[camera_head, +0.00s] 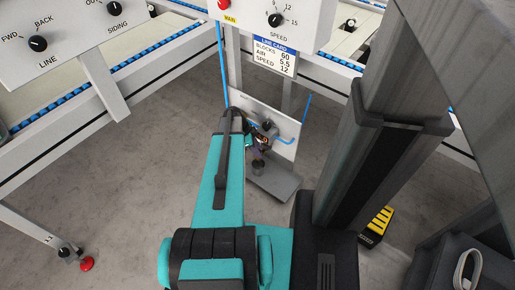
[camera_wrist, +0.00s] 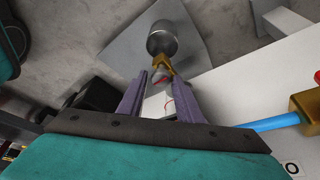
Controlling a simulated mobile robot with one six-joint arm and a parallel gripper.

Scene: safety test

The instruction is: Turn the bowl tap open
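A grey rounded metal bowl (camera_wrist: 163,38) shows at the top middle of the wrist view. A brass fitting (camera_wrist: 164,66) with a small red-tipped part (camera_wrist: 160,77) is at its near end; I take this for the bowl tap. My gripper (camera_wrist: 158,73) has its two purple-grey fingers apart, one on each side of the red-tipped part. I cannot tell whether either finger touches it. In the head view my gripper is small and partly hidden by my teal arm, in front of the white panel (camera_head: 287,148). A dark round part (camera_head: 258,167) shows just below it.
A grey plate (camera_head: 279,188) sticks out at the panel's foot. A blue tube (camera_wrist: 275,123) runs into a brass fitting (camera_wrist: 307,104) at the right. A control box (camera_head: 269,19) with a line card (camera_head: 274,56) stands above. Conveyor frames are behind; a yellow-black object (camera_head: 377,225) is right.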

